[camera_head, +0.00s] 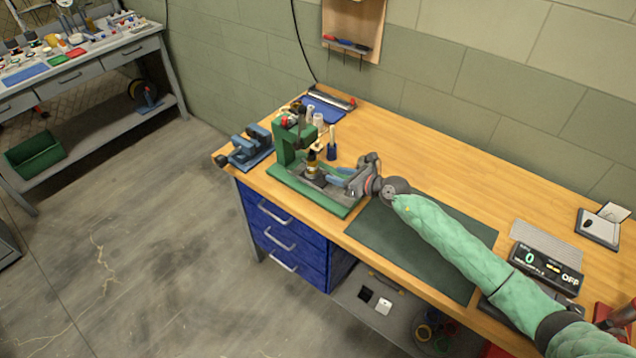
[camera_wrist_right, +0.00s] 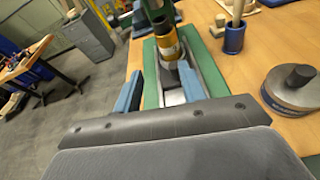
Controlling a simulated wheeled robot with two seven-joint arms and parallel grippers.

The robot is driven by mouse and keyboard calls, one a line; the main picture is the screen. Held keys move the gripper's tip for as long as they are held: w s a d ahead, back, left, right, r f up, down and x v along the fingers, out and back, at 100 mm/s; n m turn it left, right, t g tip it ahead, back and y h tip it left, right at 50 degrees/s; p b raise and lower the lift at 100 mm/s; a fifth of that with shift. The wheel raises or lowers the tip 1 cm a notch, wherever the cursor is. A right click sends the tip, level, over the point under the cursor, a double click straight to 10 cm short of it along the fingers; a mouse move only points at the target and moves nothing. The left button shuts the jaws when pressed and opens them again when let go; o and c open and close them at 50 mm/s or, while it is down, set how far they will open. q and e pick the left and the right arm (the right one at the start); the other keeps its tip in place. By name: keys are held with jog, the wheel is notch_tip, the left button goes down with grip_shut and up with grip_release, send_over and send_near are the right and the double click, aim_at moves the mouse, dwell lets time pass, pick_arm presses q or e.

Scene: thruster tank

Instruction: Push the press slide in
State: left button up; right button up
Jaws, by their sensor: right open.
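The green press (camera_head: 287,153) stands on its green base plate (camera_head: 325,196) near the left end of the workbench. A cylinder with a yellow-gold band (camera_head: 312,166) stands upright on the grey press slide, below the press head; it also shows in the right wrist view (camera_wrist_right: 168,42). The grey slide (camera_wrist_right: 174,98) runs from the cylinder toward my gripper. My right gripper (camera_head: 333,177) is open, low over the right end of the base plate. In the right wrist view its blue fingers (camera_wrist_right: 162,76) lie on either side of the slide's near end. I cannot tell whether they touch it.
A blue vise (camera_head: 250,148) is left of the press. A blue holder (camera_head: 331,152) stands behind it. A dark mat (camera_head: 385,237) lies right of the press under my arm. A round grey weight-like object (camera_wrist_right: 293,88) sits close to the right finger.

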aim_at(325, 172)
jog(key=shift+w+d+f+n+g+h, duration=0.3)
jog(key=shift+w+d+f+n+h, duration=0.3)
jog(key=shift+f, duration=0.2)
jog(key=shift+w+f, duration=0.1)
jog(key=shift+f, duration=0.1)
jog(key=b+x, duration=0.2)
jog(key=x, duration=0.4)
jog(key=shift+a+b, duration=0.25)
jog(key=shift+b, duration=0.15)
pick_arm(q)
jog(key=shift+w+d+f, duration=0.15)
jog(key=shift+w, duration=0.75)
jog(key=shift+w+d+f, duration=0.2)
jog(key=shift+w, duration=0.65)
jog(key=shift+w+d+f, duration=0.15)
jog(key=shift+w, duration=0.75)
pick_arm(e)
jog(key=shift+w+a+f, duration=0.15)
jog(key=shift+w+a, duration=0.15)
jog(key=shift+a, duration=0.05)
pick_arm(q)
jog(key=shift+s, duration=0.15)
pick_arm(e)
grip_shut()
